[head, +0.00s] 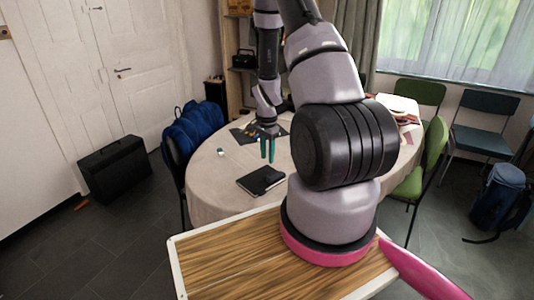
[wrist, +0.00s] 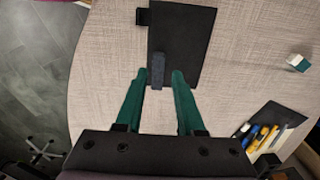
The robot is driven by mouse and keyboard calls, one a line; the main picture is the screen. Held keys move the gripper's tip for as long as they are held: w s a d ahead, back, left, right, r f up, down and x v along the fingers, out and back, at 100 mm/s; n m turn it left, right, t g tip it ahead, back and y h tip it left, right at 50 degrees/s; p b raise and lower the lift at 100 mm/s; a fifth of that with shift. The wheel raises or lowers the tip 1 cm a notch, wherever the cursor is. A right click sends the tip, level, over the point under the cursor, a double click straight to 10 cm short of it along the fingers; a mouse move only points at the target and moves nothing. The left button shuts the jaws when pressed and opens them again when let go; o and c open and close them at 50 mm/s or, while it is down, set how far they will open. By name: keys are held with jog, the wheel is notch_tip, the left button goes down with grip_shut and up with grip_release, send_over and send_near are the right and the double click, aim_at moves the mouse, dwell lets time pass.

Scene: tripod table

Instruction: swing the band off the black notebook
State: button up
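The black notebook (head: 262,180) lies closed on the round table; in the wrist view the notebook (wrist: 185,40) is upper middle. A short dark blue-grey strip (wrist: 158,70), perhaps the band, lies along its lower left part, the end nearest my gripper. A small black tab (wrist: 143,17) sticks out at the notebook's left edge; I cannot tell whether it belongs to the band. My gripper (wrist: 160,76) has two teal fingers spread apart, with the strip between their tips in the picture and nothing gripped. In the head view my gripper (head: 267,160) points down above the table, beyond the notebook.
A small white and teal block (wrist: 298,62) lies right of the notebook. A dark pouch or tray with several pens (wrist: 268,130) is at lower right. The table (wrist: 105,75) has bare cloth around the notebook; its edge curves along the left. Chairs (head: 420,165) stand around it.

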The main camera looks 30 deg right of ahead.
aim_at(267, 177)
jog(key=shift+f, duration=4.3)
jog(key=c, duration=0.4)
